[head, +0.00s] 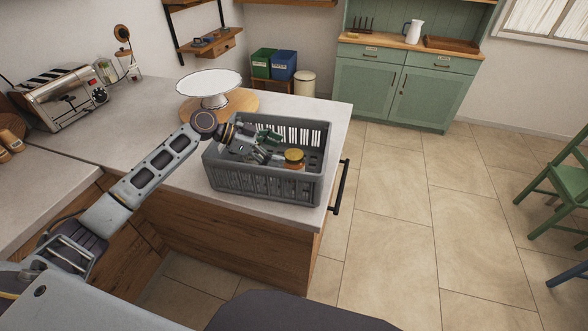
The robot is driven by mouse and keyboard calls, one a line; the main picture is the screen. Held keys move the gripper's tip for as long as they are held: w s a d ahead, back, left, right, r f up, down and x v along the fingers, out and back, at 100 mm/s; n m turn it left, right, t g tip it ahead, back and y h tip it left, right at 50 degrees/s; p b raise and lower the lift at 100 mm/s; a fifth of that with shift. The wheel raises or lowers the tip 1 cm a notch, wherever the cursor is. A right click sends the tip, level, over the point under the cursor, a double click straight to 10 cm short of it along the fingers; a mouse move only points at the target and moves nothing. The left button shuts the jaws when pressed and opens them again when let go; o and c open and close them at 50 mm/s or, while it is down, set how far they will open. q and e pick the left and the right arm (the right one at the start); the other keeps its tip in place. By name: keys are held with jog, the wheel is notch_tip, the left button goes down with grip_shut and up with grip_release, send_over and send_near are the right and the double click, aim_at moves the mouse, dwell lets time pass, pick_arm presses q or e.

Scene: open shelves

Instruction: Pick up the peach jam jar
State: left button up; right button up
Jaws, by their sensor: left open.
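A jar with a golden lid and orange-brown contents (294,159), likely the peach jam jar, stands in a grey plastic crate (262,187) on the counter. At this size I cannot tell whether a finger touches the jar. The jar's lower part is partly hidden by the crate wall. My right gripper is not in view.
A dark green item (268,135) lies in the crate behind my gripper. A white cake stand (209,84) stands on a round wooden board (240,102) behind the crate. A toaster (62,97) is at the left. The counter's right edge, with a black handle (340,187), is close to the crate.

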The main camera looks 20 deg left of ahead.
aim_at(287, 154)
pick_arm(q)
jog(key=shift+w+d+f, duration=0.2)
jog(key=shift+d, duration=0.25)
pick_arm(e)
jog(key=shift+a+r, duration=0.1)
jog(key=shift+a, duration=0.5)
pick_arm(q)
jog(key=shift+d, duration=0.15)
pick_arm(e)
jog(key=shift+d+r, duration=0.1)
pick_arm(q)
jog(key=shift+w+d+f, duration=0.1)
jog(key=shift+d+f, duration=0.05)
jog(key=shift+d, duration=0.05)
jog(key=p+x, duration=0.1)
jog(key=x, duration=0.2)
jog(key=shift+d+p, duration=0.2)
jog(key=shift+p, duration=0.2)
jog(key=shift+w+d+f, duration=0.15)
jog(key=shift+d+f, duration=0.2)
jog(key=shift+d, duration=0.05)
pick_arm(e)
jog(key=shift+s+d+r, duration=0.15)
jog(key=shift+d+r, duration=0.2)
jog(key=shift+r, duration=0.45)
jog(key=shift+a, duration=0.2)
